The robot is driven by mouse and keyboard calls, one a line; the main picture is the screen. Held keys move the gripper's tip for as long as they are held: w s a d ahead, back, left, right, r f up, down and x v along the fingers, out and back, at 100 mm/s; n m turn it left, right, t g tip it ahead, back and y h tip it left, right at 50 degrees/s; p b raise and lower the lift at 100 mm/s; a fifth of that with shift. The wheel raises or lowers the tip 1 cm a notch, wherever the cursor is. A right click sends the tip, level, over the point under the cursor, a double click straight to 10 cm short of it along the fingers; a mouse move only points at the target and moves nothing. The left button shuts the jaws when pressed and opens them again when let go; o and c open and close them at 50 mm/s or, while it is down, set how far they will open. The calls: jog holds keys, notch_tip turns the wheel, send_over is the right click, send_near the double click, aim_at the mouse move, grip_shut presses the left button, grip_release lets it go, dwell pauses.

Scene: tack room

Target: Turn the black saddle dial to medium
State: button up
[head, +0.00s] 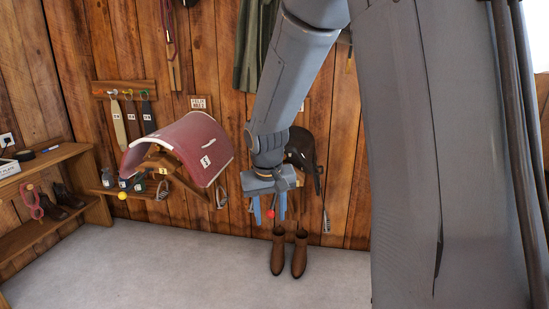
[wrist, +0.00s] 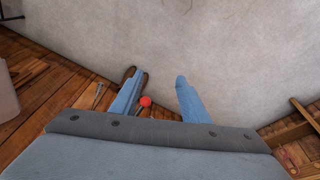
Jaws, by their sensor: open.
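The black saddle (head: 303,147) hangs on the plank wall behind my arm, which hides its left part. No dial face or setting marks can be made out on it. A small red ball (head: 271,214) shows below the saddle, in line with the gap between my fingers; I cannot tell what it is fixed to. In the wrist view the red ball (wrist: 146,101) appears beside the left finger, inside the gap. My gripper (head: 270,217) points down, open and empty; its two blue fingers are spread in the wrist view (wrist: 158,79).
Brown boots (head: 288,256) stand on the floor below my gripper. A red saddle (head: 182,150) juts from the wall at left, with a yellow ball (head: 122,195) below it. A wooden shelf (head: 45,229) stands far left. The grey floor (head: 150,265) in front is clear.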

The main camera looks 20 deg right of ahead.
jog(key=w+d+r+m+t+h+b, duration=0.1)
jog(key=w+d+r+m+t, duration=0.1)
jog(key=w+d, duration=0.65)
jog(key=w+d+r+m+t+h+b, duration=0.15)
jog(key=w+d, duration=0.25)
jog(key=w, duration=1)
jog(key=w+d+r+m+t+h, duration=0.1)
jog(key=w+d+r, duration=0.1)
jog(key=w+d, duration=0.65)
jog(key=shift+w+d+f+p, duration=0.1)
jog(key=shift+w+f+p, duration=0.1)
jog(key=shift+w+f, duration=0.85)
jog(key=shift+w+d+f+p, duration=0.1)
jog(key=shift+w+f+p, duration=0.15)
jog(key=shift+w+f, duration=0.75)
jog(key=shift+w+f+p, duration=0.2)
jog(key=shift+w+f, duration=0.45)
jog(key=shift+w, duration=0.7)
jog(key=c, duration=1)
